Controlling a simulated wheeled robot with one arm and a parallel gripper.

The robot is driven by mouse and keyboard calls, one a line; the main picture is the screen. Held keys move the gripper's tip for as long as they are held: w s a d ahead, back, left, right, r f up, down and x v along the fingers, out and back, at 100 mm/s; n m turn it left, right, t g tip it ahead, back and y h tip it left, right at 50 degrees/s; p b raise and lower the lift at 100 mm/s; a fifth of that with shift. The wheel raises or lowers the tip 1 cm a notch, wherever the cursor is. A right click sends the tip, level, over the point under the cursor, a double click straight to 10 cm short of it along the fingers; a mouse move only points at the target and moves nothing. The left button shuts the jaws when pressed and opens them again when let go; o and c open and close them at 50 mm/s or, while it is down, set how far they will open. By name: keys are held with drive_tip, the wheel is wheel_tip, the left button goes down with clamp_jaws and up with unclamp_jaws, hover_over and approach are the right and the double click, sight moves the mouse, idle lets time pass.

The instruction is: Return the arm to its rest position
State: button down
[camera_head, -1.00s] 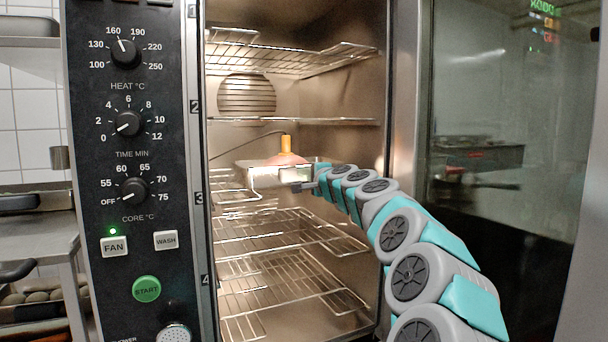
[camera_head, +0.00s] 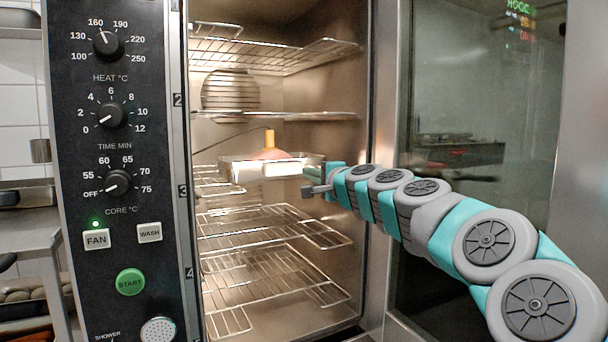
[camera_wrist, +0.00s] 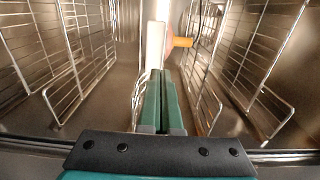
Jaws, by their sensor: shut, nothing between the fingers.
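My gripper (camera_head: 308,182) is at the mouth of the open oven, at the height of the middle racks. It is just right of a shallow metal pan (camera_head: 240,169) that sits inside the oven. In the wrist view my gripper (camera_wrist: 165,72) shows its two green fingers together with nothing between them. The pan's pale edge (camera_wrist: 153,45) lies just ahead of the fingertips. A pinkish piece of food (camera_head: 268,153) sits in the pan with an orange-handled probe (camera_head: 270,138) stuck in it. My arm comes in from the lower right.
Wire racks (camera_head: 270,230) fill the oven above and below the pan. The control panel (camera_head: 110,150) stands left of the opening. The open glass door (camera_head: 480,130) is on the right, behind my arm. A metal table (camera_head: 30,215) is at far left.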

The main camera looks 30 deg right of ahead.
drive_tip(key=shift+s, duration=0.3)
drive_tip(key=s+a+f+n+g+y, duration=0.3)
drive_tip(key=s+a+f+n, duration=0.15)
drive_tip(key=a, duration=0.65)
drive_tip(key=s+a+f+n+g+y, duration=0.3)
drive_tip(key=a+f+n, duration=0.25)
drive_tip(key=a, duration=0.55)
drive_tip(key=s+a+f+n+g, duration=0.2)
drive_tip(key=s+a+f+g, duration=0.1)
drive_tip(key=s+a+f, duration=0.4)
drive_tip(key=s+d+f+n+g+h, duration=0.1)
drive_tip(key=s+f+n+g+h, duration=0.4)
drive_tip(key=s+f, duration=1.15)
drive_tip(key=s+d+f+g, duration=0.3)
drive_tip(key=s, duration=0.5)
drive_tip(key=s+d+f+g+h, duration=0.1)
drive_tip(key=s+d+f+g, duration=0.1)
drive_tip(key=s, duration=0.6)
drive_tip(key=shift+d+f+n+g+h, duration=0.3)
drive_tip(key=shift+d+f+g, duration=0.15)
drive_tip(key=shift+d, duration=0.6)
